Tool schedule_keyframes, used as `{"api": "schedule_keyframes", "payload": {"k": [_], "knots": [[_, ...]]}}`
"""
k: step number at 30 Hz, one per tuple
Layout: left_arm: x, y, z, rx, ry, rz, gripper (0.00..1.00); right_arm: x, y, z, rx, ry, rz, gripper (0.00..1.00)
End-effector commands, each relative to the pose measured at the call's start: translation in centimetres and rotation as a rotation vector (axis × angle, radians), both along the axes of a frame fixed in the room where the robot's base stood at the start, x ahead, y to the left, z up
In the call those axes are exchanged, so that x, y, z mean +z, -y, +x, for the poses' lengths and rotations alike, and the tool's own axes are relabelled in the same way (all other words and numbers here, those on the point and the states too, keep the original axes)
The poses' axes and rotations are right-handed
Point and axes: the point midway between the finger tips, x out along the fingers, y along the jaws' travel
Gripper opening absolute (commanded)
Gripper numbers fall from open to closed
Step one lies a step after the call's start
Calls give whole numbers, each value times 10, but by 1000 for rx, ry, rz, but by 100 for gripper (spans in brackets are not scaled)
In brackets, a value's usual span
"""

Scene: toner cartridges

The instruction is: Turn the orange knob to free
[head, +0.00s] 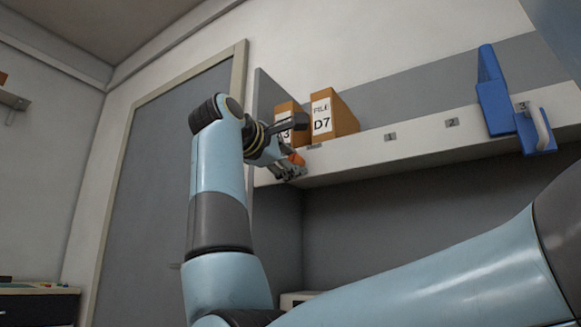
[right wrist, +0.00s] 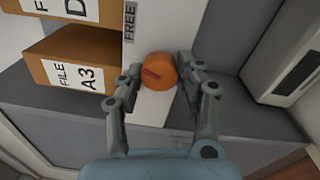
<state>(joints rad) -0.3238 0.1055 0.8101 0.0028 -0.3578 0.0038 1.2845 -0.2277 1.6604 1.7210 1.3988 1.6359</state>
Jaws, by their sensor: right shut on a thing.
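The orange knob (right wrist: 158,77) sits on a white panel strip in the right wrist view, with a short red mark on its face. The mark lies at a slant in that picture. A "FREE" label (right wrist: 130,22) is on the strip above and left of the knob. In the head view the knob (head: 296,158) shows small at the shelf's front edge, partly hidden by my gripper. My right gripper (right wrist: 158,72) has one finger on each side of the knob and is shut on it. My left gripper is not in view.
File boxes D7 (head: 331,113) and A3 (right wrist: 78,70) stand on the shelf close to the knob. The white shelf edge (head: 390,145) bears number labels. Free room lies below the shelf.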

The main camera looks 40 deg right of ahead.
Motion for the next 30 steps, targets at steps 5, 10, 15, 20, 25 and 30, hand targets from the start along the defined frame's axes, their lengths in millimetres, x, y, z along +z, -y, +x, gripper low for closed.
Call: {"api": "schedule_keyframes", "payload": {"k": [5,10,15,20,25,30], "knots": [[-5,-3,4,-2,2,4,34,-3,0,1,-1,133,59,4],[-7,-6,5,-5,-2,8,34,-2,0,1,0,236,102,4],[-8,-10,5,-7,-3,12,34,-2,0,1,-1,310,133,4],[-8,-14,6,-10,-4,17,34,-2,0,1,-1,348,150,4],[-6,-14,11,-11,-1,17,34,-2,0,1,-1,367,158,4],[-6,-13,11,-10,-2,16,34,-2,0,1,-2,368,159,4]]}}
